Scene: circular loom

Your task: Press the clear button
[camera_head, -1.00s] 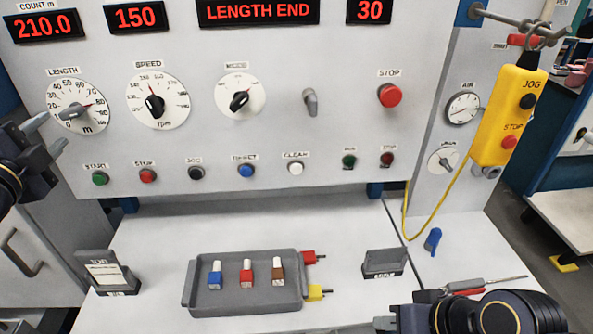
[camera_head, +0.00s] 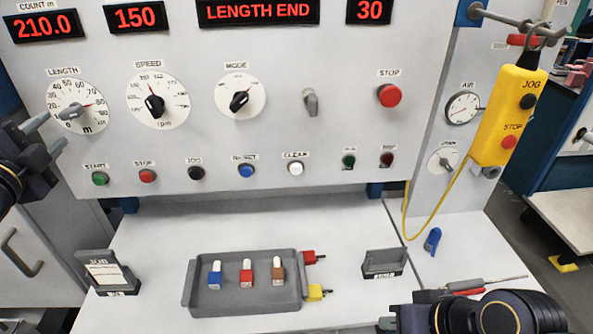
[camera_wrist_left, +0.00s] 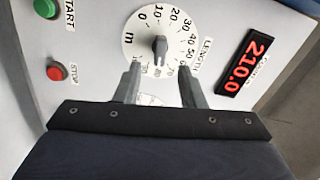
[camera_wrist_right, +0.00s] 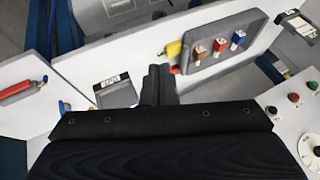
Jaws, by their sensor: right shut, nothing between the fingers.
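The clear button is the white button (camera_head: 296,169) under the CLEAN-like label in the lower row of the panel (camera_head: 320,140). It sits between the blue button (camera_head: 246,171) and a small green one (camera_head: 348,162). My left gripper (camera_head: 45,133) is at the left edge, in front of the length dial (camera_head: 78,106); in the left wrist view its fingers (camera_wrist_left: 158,88) are apart with nothing held between them. My right gripper (camera_head: 388,324) is low at the bottom right, well below the button. In the right wrist view its fingers (camera_wrist_right: 158,84) are together and empty.
A grey tray (camera_head: 246,304) with three coloured pieces stands on the worktop. Grey holders stand left (camera_head: 108,274) and right (camera_head: 384,263) of it. A yellow jog pendant (camera_head: 507,115) hangs at the right with its cord.

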